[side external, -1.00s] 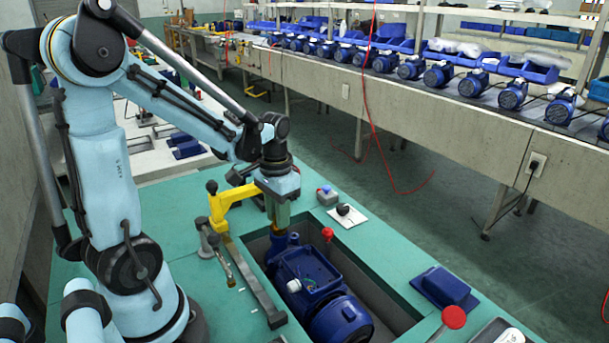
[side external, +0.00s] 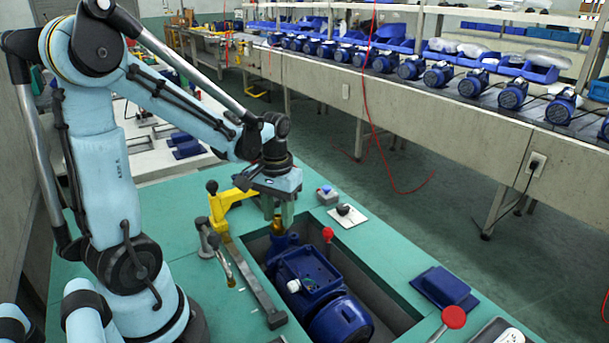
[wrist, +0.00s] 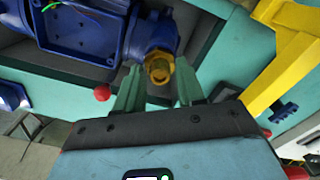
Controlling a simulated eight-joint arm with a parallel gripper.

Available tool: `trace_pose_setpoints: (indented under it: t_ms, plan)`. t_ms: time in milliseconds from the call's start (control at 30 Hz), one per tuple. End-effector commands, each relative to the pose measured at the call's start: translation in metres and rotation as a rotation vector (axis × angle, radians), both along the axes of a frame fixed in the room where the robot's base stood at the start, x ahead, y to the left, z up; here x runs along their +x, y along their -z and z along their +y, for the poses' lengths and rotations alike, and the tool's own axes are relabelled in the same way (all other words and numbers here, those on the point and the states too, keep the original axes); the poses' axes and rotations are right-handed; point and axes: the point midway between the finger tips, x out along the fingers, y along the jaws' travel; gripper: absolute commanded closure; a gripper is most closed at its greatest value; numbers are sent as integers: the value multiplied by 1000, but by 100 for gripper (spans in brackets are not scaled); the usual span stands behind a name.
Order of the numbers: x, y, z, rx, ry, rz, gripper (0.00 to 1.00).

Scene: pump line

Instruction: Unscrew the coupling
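The brass coupling (wrist: 158,69) sits on the end port of the blue pump (wrist: 80,25). In the side view the coupling (side external: 278,226) shows just below my fingers, at the far end of the pump (side external: 305,275). My gripper (side external: 279,210) points down over it. In the wrist view my gripper (wrist: 158,68) has its two green fingers spread, one to each side of the coupling, with small gaps visible. Contact at the fingertips cannot be judged exactly.
The pump lies in a recess in the green bench (side external: 390,265). A yellow clamp (side external: 230,200) stands close left of my gripper. A red knob (side external: 327,234) stands by the pump's right side. A blue cover (side external: 445,288) lies on the bench at right.

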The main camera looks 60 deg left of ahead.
Motion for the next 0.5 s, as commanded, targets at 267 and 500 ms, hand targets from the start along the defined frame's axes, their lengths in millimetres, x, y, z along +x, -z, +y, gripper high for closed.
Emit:
trace_pose_setpoints:
  t_ms: [267,500]
  plan:
    - [0,-19,0,0,1,0,62]
    - [0,-36,0,0,1,0,62]
